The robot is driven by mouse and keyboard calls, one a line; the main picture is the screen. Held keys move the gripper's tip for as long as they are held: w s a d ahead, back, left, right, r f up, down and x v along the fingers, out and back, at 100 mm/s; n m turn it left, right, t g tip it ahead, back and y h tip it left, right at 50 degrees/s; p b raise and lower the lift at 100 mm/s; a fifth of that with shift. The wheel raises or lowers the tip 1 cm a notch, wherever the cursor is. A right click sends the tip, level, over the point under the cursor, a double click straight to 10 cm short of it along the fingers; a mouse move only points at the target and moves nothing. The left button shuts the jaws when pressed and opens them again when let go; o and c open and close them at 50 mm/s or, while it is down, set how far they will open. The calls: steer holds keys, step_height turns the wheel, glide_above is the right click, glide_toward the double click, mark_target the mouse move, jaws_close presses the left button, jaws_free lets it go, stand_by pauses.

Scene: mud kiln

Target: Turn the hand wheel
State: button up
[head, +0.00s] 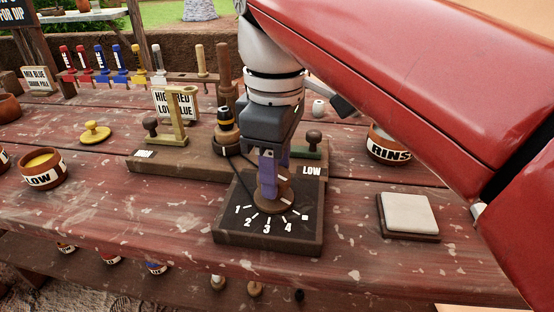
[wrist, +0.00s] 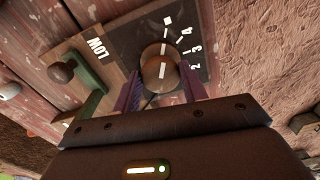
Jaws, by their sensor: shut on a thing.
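The hand wheel is a round wooden knob (head: 286,201) with a white line on top. It sits on a dark dial box (head: 229,226) marked 1 to 4 plus a small square. In the wrist view the knob (wrist: 158,84) shows between the two purple fingers, its line pointing roughly at the square mark beyond 4. My gripper (head: 269,185) comes down from above and is shut on the knob; in the wrist view its fingers (wrist: 161,92) stand on either side of it. The fingers hide part of the knob in the head view.
Behind the dial is a wooden base with brass and green brackets (head: 178,118) and a LOW label (head: 311,170). A white tile (head: 408,213) lies right. A RINSE pot (head: 388,145) is behind it. A LOW pot (head: 43,168) and yellow lid (head: 95,132) stand left.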

steer(key=shift+n, duration=0.3)
steer(key=o, duration=1)
steer(key=shift+c, duration=0.2)
step_height(320, 180, up, 7)
steer(key=shift+r, duration=0.45)
